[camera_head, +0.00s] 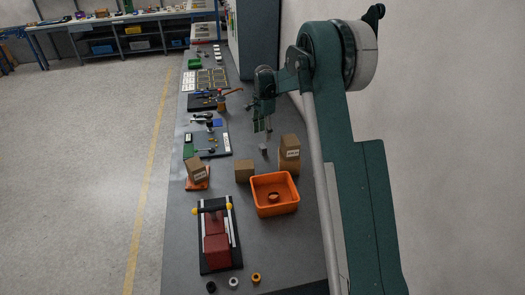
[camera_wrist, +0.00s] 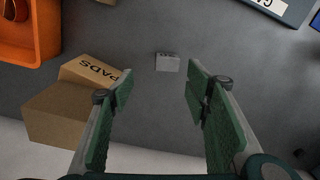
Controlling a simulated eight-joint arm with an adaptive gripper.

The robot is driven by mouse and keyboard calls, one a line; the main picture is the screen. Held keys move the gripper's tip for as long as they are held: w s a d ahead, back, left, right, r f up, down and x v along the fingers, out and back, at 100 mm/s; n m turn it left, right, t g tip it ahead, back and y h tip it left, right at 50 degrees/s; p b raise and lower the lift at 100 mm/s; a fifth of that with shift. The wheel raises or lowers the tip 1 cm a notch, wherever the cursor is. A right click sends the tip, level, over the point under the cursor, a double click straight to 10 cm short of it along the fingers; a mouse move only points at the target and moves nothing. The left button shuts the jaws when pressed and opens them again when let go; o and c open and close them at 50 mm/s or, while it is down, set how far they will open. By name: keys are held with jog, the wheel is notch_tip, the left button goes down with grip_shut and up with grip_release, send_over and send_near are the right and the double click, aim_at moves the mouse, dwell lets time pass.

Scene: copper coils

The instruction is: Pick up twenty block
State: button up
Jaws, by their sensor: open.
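A small light-grey block (camera_head: 263,148) stands on the grey bench just below my gripper (camera_head: 262,132). In the wrist view the block (camera_wrist: 167,63) shows a marking on its near face, too small to read. My gripper (camera_wrist: 160,85) is open, with its green fingers apart and nothing between them. In the wrist view the block appears between and beyond the fingertips, apart from both. The gripper hangs above the bench and points down.
Another carton (camera_head: 244,171) and a red vise-like fixture (camera_head: 216,240) stand on the bench. The bench around the block is bare.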

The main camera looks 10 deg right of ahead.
aim_at(263, 146)
jog(key=shift+m, duration=0.3)
jog(key=shift+w+f, duration=0.3)
jog(key=shift+f, duration=0.35)
jog(key=shift+w+f, duration=0.35)
jog(key=shift+f, duration=0.25)
jog(key=shift+w+f, duration=0.3)
jog(key=shift+f, duration=0.35)
jog(key=shift+f, duration=1.25)
jog(key=shift+f, duration=0.1)
jog(key=shift+f, duration=2.55)
jog(key=c, duration=1.3)
